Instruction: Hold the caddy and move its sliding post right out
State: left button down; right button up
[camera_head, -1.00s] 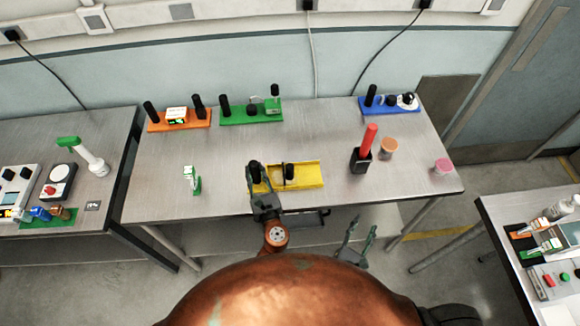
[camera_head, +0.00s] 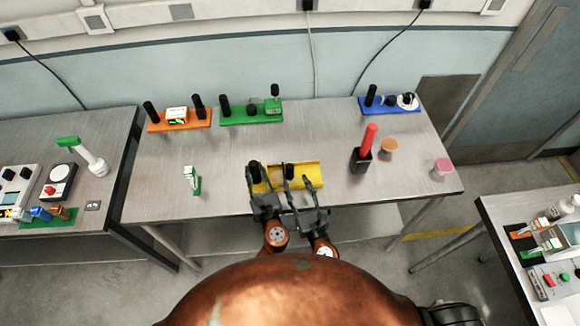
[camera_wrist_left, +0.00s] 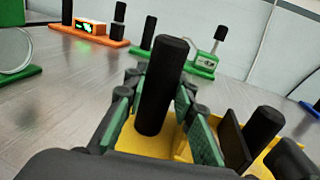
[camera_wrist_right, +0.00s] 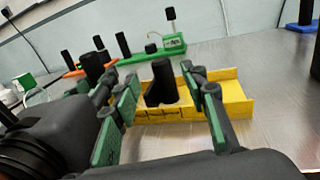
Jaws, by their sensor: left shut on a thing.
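The yellow caddy (camera_head: 314,170) lies near the table's front edge. A black upright handle (camera_head: 254,171) stands at its left end, and my left gripper (camera_head: 257,183) is shut on it. In the left wrist view the handle (camera_wrist_left: 163,75) sits between the green finger pads. The black sliding post (camera_head: 289,171) stands in the caddy's channel, with a dark plate (camera_wrist_left: 234,140) beside it in the left wrist view. My right gripper (camera_head: 299,184) is open. In the right wrist view its fingers are spread, with the post (camera_wrist_right: 162,80) between and beyond them; contact is not visible.
A black holder with a red handle (camera_head: 367,140) and an orange round pot (camera_head: 389,146) stand right of the caddy. A small green and white item (camera_head: 192,180) stands to its left. Orange, green (camera_head: 240,113) and blue (camera_head: 390,106) bases line the back. Table between is clear.

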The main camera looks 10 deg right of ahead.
aim_at(292, 170)
jog(key=x, duration=0.8)
jog(key=shift+c, duration=0.7)
grip_shut()
jog(key=shift+d, duration=0.15)
